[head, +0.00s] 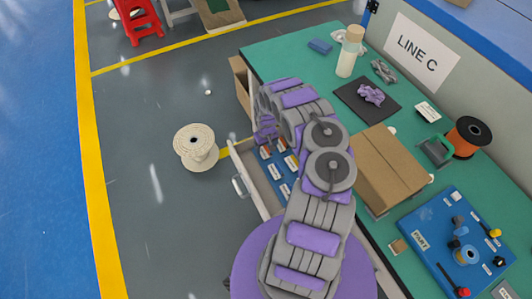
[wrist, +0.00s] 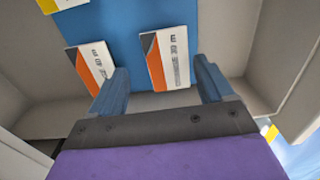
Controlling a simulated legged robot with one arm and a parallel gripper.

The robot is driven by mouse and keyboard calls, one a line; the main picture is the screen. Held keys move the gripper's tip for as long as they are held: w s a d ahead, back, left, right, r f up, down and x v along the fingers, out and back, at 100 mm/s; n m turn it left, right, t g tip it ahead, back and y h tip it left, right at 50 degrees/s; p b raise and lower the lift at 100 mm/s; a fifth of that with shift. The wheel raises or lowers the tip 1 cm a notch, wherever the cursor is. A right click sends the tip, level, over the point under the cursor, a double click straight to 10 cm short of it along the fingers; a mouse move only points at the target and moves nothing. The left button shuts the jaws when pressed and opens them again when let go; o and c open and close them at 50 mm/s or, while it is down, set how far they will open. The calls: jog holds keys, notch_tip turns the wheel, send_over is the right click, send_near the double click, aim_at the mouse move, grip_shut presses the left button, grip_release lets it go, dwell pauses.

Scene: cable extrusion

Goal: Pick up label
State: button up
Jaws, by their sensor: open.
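In the wrist view, my gripper (wrist: 160,92) is open, with its two blue fingers spread over a drawer. A white label with an orange stripe and a grey corner (wrist: 166,60) lies on the drawer's blue bottom, between and just beyond the fingertips. A second, similar label (wrist: 90,68) lies tilted to the left, close to the left finger. Part of a yellow-edged label (wrist: 60,4) shows at the top left. In the head view, several labels (head: 282,170) lie in the open drawer (head: 245,172), and my arm hides part of it. My gripper is hard to make out there.
The wrist view shows grey drawer walls (wrist: 268,60) close on both sides. In the head view, a cardboard box (head: 395,165) stands on the green table right of my arm, near a blue board (head: 455,240). A cable spool (head: 196,146) stands on the floor to the left.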

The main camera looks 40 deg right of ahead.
jog(key=shift+a+f, duration=0.15)
jog(key=shift+f, duration=0.25)
jog(key=shift+a+r, duration=0.35)
jog(key=shift+a, duration=0.5)
jog(key=shift+d+f, duration=0.45)
jog(key=shift+d, duration=0.35)
jog(key=shift+a+r, duration=0.15)
jog(key=shift+a, duration=0.4)
jog(key=c, duration=0.3)
jog(key=shift+d, duration=0.4)
jog(key=c, duration=0.4)
jog(key=shift+c, duration=1)
jog(key=shift+a, duration=0.3)
